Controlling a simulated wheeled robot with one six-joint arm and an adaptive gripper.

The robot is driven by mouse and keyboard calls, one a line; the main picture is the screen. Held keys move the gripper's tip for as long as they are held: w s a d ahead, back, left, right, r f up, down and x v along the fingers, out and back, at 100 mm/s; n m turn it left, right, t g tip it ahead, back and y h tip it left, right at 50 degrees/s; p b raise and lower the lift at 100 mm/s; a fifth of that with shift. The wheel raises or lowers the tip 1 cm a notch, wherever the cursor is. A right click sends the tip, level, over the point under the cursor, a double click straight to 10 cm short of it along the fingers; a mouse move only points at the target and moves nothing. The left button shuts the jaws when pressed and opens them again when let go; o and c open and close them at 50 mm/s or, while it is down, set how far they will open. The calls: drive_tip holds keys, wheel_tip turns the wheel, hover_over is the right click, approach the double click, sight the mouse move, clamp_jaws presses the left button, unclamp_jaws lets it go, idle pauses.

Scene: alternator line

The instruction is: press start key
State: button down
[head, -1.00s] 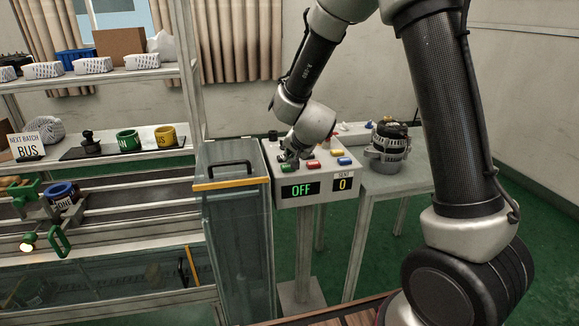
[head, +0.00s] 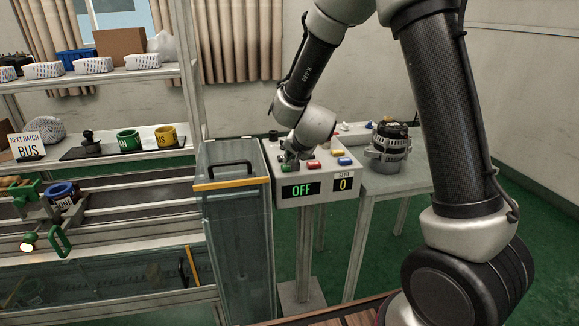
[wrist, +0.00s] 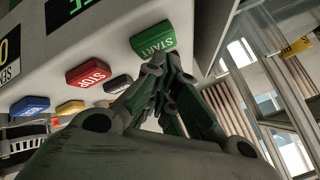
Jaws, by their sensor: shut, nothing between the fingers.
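The control box (head: 327,188) stands on a post, its display reading OFF and a 0 beside it. The green START key (wrist: 153,38) shows in the wrist view just beyond my fingertips. In the head view the green key (head: 288,168) lies at the left of the front row, below my gripper (head: 290,156). My gripper (wrist: 157,65) is shut and empty, its tips close to the START key's edge. I cannot tell whether they touch it. The red STOP key (wrist: 88,73) sits beside START, with a black key (wrist: 118,84) near it.
A yellow key (head: 337,152) and a blue key (head: 344,161) share the panel. A clear-walled bin (head: 235,230) stands left of the box. An alternator (head: 388,147) sits on the table (head: 408,180) at the right. Shelves with parts fill the left.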

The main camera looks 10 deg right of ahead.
drive_tip(key=shift+f, duration=0.4)
idle(0.3)
drive_tip(key=shift+r, duration=0.65)
